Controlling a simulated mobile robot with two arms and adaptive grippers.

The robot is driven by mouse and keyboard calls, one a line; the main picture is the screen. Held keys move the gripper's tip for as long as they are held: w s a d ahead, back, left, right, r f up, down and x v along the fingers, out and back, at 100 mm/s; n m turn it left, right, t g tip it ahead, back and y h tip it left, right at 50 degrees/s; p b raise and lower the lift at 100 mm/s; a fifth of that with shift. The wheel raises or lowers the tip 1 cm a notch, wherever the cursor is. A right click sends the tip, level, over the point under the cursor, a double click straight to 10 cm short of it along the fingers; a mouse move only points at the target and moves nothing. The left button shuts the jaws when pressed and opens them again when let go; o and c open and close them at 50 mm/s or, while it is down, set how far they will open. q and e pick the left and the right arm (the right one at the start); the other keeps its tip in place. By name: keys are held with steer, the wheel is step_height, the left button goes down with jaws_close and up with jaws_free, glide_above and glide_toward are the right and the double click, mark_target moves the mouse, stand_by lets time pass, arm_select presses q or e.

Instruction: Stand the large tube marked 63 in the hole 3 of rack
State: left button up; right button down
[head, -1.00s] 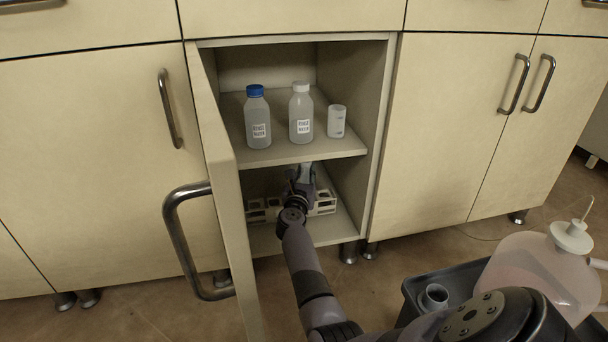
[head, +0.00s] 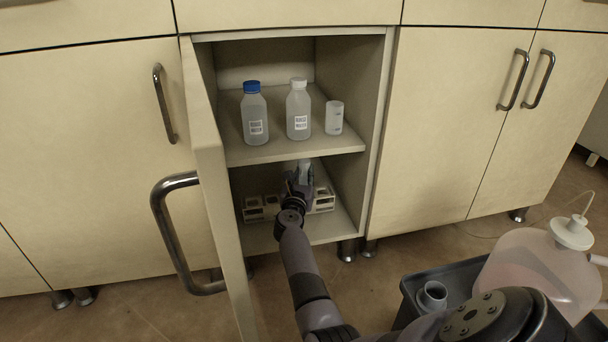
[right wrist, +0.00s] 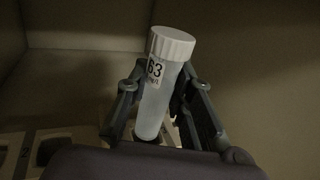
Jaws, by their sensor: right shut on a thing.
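The large tube marked 63 (right wrist: 153,95) has a white cap and a pale body, and it is held a little tilted between the fingers of my right gripper (right wrist: 160,108) in the right wrist view. In the head view my right gripper (head: 301,182) is inside the lower compartment, over the rack, with the tube (head: 305,168) showing above it. The white rack (head: 322,201) stands on the compartment floor, and its middle is hidden by my gripper. Whether the tube's lower end is in a hole is hidden. My left gripper is not in view.
The shelf (head: 270,150) above holds a blue-capped bottle (head: 254,115), a white-capped bottle (head: 298,112) and a white cup (head: 334,118). The open cabinet door (head: 212,180) stands at the left. A grey bin (head: 440,275) and a pink-filled jug (head: 535,265) are at lower right.

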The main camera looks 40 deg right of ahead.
steer(key=shift+f+b, duration=1.05)
steer(key=shift+f+b, duration=0.65)
steer(key=shift+f, duration=0.35)
steer(key=shift+f, duration=1)
stand_by(0.4)
steer(key=c, duration=1.3)
jaws_free()
steer(key=shift+f, duration=0.1)
